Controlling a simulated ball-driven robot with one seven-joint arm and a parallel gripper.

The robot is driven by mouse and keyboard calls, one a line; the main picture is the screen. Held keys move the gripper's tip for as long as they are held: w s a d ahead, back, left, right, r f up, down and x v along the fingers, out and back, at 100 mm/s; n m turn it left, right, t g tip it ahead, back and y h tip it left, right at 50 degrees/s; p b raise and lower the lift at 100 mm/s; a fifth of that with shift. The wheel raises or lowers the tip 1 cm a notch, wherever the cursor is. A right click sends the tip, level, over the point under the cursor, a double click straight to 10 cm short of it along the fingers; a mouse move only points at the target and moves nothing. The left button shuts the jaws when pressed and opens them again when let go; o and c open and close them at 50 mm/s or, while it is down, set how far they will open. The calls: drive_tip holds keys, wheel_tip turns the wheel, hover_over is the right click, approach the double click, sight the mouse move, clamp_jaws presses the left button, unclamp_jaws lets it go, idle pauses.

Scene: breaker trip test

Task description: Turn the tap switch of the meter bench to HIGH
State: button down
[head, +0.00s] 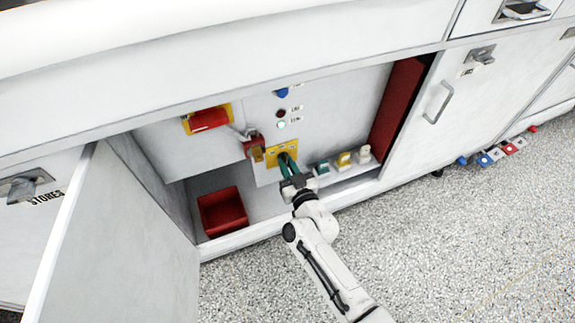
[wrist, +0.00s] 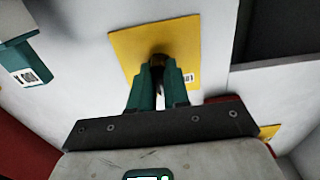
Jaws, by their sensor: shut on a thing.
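A yellow plate (head: 281,150) is on the white panel inside the open cabinet, and it also shows in the wrist view (wrist: 190,38). A small dark knob (wrist: 157,62) stands out from this plate. I take it to be the tap switch, but no readable label shows. My gripper (head: 287,162) has its green fingers at the plate. In the wrist view the fingers (wrist: 160,80) are shut on the knob from both sides and hide much of it. Its pointing direction and any HIGH mark cannot be made out.
A red handle on a yellow plate (head: 208,120) and a red lock-like piece (head: 254,146) are left of the knob. Green (head: 322,168), yellow (head: 343,160) and white (head: 364,154) pieces stand close at right. A red bin (head: 222,211) sits lower left. An open door (head: 115,240) bounds the left.

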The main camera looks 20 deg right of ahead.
drive_tip(key=shift+m, duration=0.3)
drive_tip(key=m+b, duration=0.1)
drive_tip(key=m, duration=0.8)
drive_tip(key=shift+m, duration=0.3)
idle(0.5)
drive_tip(key=c, duration=1.1)
unclamp_jaws()
drive_tip(key=shift+s, duration=0.1)
drive_tip(key=s+p, duration=0.3)
drive_tip(key=s, duration=0.7)
drive_tip(key=shift+s, duration=0.35)
drive_tip(key=shift+a, duration=0.1)
